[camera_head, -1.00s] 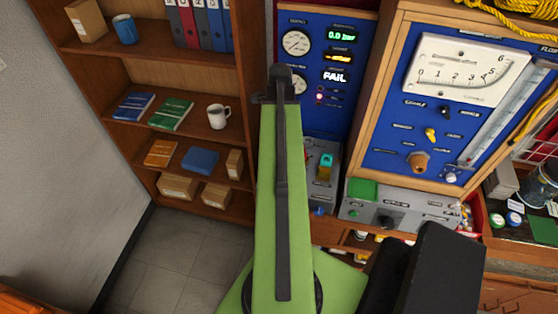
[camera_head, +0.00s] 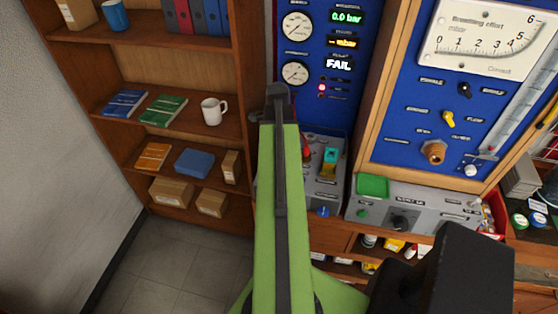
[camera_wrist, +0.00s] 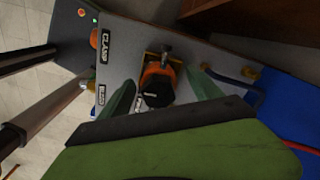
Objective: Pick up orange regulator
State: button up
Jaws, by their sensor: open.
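The orange regulator (camera_wrist: 154,73) shows in the wrist view, with a black round knob (camera_wrist: 158,93) facing the camera and a brass-coloured fitting at its far side. It sits on a grey panel (camera_wrist: 122,62) marked "CLAMP". My gripper (camera_wrist: 160,77) is open, with one green finger to the left of the regulator and one to the right. Gaps show between the fingers and the regulator; I cannot tell their depth. In the head view my green arm hides the gripper, and I cannot make out the regulator there.
A blue hose or handle (camera_wrist: 245,94) lies right of the right finger. Metal cylinders (camera_wrist: 45,115) stand at the left. In the head view, a blue gauge panel (camera_head: 335,90) rises behind the bench, and a wooden shelf (camera_head: 190,130) stands left. Grey floor (camera_head: 175,270) is clear below it.

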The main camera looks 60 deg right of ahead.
jog(key=shift+f+b, duration=0.3)
jog(key=shift+f, duration=0.6)
jog(key=shift+r, duration=0.15)
jog(key=shift+c, duration=0.3)
grip_shut()
